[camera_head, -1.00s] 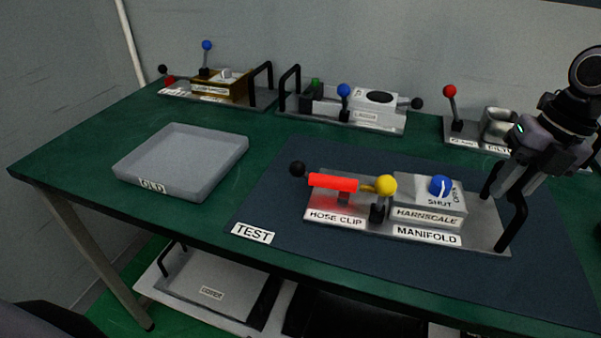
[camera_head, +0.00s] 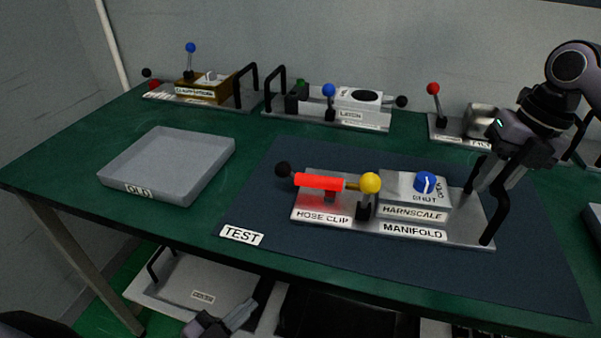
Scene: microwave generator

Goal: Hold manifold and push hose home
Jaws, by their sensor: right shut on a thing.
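The manifold unit (camera_head: 465,230) is a metal plate on the dark mat, with a grey block and a blue SHUT/OPEN knob (camera_head: 425,182). A red hose-like cylinder (camera_head: 318,182) lies along its left part, above the HOSE CLIP label, with a black ball (camera_head: 283,169) at its left end. A yellow-balled lever (camera_head: 370,184) stands at the right end of the red part. My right gripper (camera_head: 488,187) is shut on the black handle (camera_head: 497,215) at the plate's right end. My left gripper (camera_head: 245,312) is low at the bottom edge, before the table front, apart from the manifold; its finger gap is unclear.
An empty grey OLD tray (camera_head: 165,187) stands at the left. Several other lever units, including the LAGOON one (camera_head: 350,122), line the back. A lower shelf (camera_head: 200,285) holds a plate. The mat left of the manifold is clear.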

